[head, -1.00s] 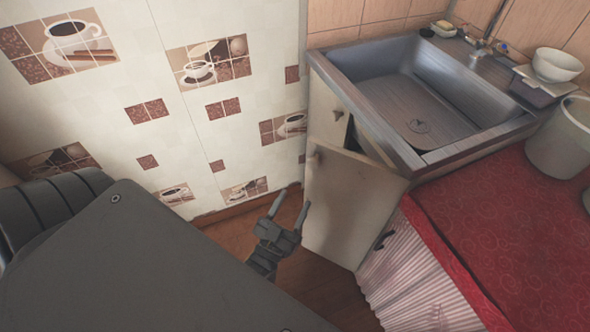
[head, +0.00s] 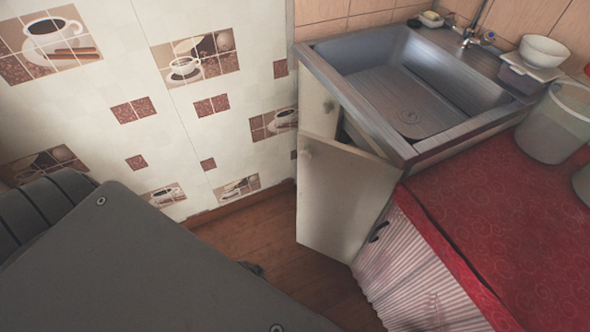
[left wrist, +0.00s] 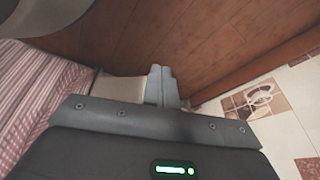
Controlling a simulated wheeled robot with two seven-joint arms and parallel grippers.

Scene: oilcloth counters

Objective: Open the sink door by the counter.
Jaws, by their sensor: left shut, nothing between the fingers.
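The sink door (head: 342,197) is a pale panel under the metal sink (head: 405,95). It stands ajar, with a dark gap between its top and the cabinet. My left gripper is almost wholly hidden behind my own grey body in the head view; only a dark bit shows low beside the door. In the left wrist view my left gripper (left wrist: 162,72) is shut and empty, fingers together over the brown floor. A pale panel (left wrist: 119,88), probably the door, is just left of the fingers; contact cannot be told.
A counter with red oilcloth (head: 500,205) and a striped curtain (head: 415,270) stands right of the door. A white bucket (head: 556,125) and bowl (head: 543,52) are at the right. The tiled wall (head: 165,110) is left. Wooden floor (head: 250,233) lies clear between.

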